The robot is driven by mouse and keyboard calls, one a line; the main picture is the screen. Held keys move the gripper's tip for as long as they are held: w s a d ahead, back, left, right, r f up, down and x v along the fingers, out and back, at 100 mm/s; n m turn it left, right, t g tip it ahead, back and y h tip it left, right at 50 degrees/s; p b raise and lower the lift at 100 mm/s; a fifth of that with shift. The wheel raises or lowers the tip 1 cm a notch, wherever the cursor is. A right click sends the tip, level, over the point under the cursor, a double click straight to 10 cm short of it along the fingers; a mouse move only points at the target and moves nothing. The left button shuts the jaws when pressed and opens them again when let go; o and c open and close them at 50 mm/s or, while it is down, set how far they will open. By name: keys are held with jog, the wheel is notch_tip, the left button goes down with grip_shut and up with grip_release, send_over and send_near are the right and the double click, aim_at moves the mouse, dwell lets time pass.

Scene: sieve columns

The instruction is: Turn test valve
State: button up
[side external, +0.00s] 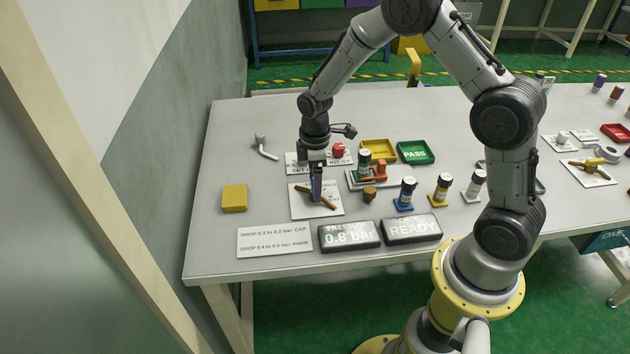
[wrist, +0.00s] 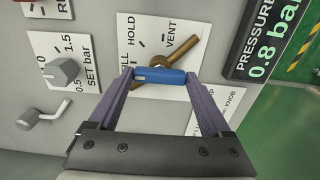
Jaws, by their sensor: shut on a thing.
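The test valve (wrist: 178,50) is a brass-coloured lever on a white plate marked HOLD and VENT, with a third label partly hidden, ending in "ILL". It also shows in the side view (side external: 328,203). My gripper (wrist: 160,76) is shut on a blue cylindrical grip (wrist: 158,77) at the valve, one finger at each end. In the side view my gripper (side external: 317,197) points straight down over the valve plate (side external: 300,210). How the blue grip joins the brass lever is hard to see. The pressure display (side external: 349,236) reads 0.8 bar; the DROP display (side external: 411,228) reads READY.
A grey SET bar knob (wrist: 64,72) and a grey bent handle (wrist: 42,115) lie beside the valve. A red button (side external: 338,150), yellow tray (side external: 378,150), green PASS tray (side external: 416,152) and several capped columns stand nearby. A yellow block (side external: 234,198) sits left.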

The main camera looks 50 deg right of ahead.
jog(key=shift+r, duration=0.15)
jog(key=o, duration=1.2)
jog(key=shift+c, duration=0.2)
notch_tip(320, 180, up, 14)
jog(key=s+a+r+m+t, duration=0.1)
jog(key=s+r+t, duration=0.1)
jog(key=s+r, duration=0.4)
jog(key=s+a+r+t, duration=0.2)
jog(key=s+r, duration=0.2)
jog(key=r, duration=0.4)
jog(key=s+f+m+t, duration=0.1)
jog(key=s+f+m, duration=0.2)
jog(key=s+m, duration=0.5)
jog(key=s, duration=0.6)
jog(key=shift+s+a+f+t, duration=0.25)
jog(key=shift+s+f+t, duration=0.05)
jog(key=shift+f, duration=0.05)
